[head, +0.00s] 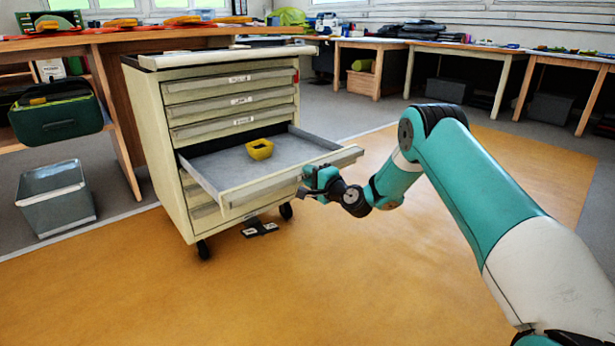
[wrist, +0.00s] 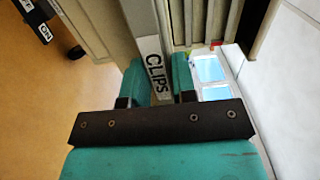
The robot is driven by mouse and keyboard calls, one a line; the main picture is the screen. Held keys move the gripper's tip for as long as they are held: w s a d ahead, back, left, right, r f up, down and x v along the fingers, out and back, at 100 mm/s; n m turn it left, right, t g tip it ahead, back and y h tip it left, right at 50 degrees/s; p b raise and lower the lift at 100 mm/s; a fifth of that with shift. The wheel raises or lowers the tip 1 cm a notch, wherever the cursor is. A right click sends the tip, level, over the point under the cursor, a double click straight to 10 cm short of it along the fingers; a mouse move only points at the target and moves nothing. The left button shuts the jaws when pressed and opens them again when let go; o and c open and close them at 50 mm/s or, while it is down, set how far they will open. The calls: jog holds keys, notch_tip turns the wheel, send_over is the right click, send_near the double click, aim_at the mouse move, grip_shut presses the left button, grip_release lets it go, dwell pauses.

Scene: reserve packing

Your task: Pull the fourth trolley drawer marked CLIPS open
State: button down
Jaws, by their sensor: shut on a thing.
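The cream tool trolley (head: 158,150) stands left of centre in the head view. Its fourth drawer (head: 205,184) is pulled well out toward me, with a grey floor and a yellow block-like thing (head: 260,149) lying inside near the back. In the wrist view the drawer's front edge carries a label reading CLIPS (wrist: 155,68). My gripper (head: 318,180) is at the front of this drawer. In the wrist view its two teal fingers (wrist: 165,82) stand on either side of the labelled front, shut on it. The exact finger contact is partly hidden.
Three shut drawers (head: 235,103) lie above the open one. A grey bin (head: 56,198) stands on the floor to the left, by a wooden bench (head: 120,38). Dark flat things (head: 259,229) lie below the trolley. The orange floor (head: 330,290) in front is clear.

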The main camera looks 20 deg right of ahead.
jog(key=shift+s+a+f, duration=0.1)
jog(key=shift+s+f, duration=0.1)
jog(key=shift+f, duration=0.2)
jog(key=c, duration=1.1)
grip_release()
jog(key=shift+c, duration=0.2)
jog(key=shift+o, duration=0.7)
jog(key=shift+w+r, duration=0.1)
jog(key=shift+r, duration=0.05)
jog(key=b+v, duration=1.1)
jog(key=v, duration=0.6)
jog(key=shift+s+b, duration=0.2)
jog(key=shift+b, duration=0.15)
jog(key=shift+r, duration=0.1)
